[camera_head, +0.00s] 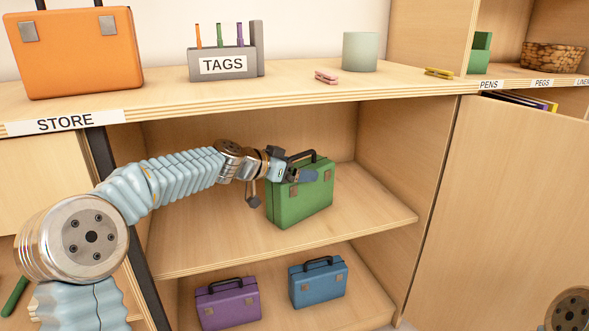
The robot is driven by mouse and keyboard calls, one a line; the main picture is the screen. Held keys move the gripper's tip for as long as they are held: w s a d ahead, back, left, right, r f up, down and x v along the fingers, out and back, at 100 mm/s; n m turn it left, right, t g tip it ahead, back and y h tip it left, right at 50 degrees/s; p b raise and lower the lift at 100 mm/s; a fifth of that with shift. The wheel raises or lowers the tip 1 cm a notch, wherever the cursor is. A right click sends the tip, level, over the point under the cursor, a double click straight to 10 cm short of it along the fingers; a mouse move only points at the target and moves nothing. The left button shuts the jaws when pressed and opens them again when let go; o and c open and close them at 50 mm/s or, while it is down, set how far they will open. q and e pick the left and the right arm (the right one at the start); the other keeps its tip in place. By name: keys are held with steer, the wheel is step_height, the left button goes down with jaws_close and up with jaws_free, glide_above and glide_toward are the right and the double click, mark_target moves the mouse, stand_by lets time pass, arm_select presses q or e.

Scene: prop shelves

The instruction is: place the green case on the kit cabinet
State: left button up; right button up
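The green case (303,201) has a black handle (304,156) and two metal clasps. It is upright on the upper inside shelf (220,244) of an open wooden cabinet, or very close above it. My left arm reaches in from the left. My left gripper (297,172) is at the upper left of the green case, by the handle, and overlaps its front. Whether the fingers are open or closed on the handle is too small to tell. No label reading "kit" shows, so I cannot tell which part is the kit cabinet. My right gripper is out of view.
A purple case (228,306) and a blue case (319,284) stand on the lower shelf. On the top are an orange case (77,55), a TAGS holder (224,64), a pale green cup (360,53) and two pegs. A wooden door panel (515,200) is at right.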

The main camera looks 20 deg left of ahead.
arm_select(q)
steer(key=shift+r, duration=0.15)
steer(key=b+v, duration=0.1)
steer(key=v, duration=1.1)
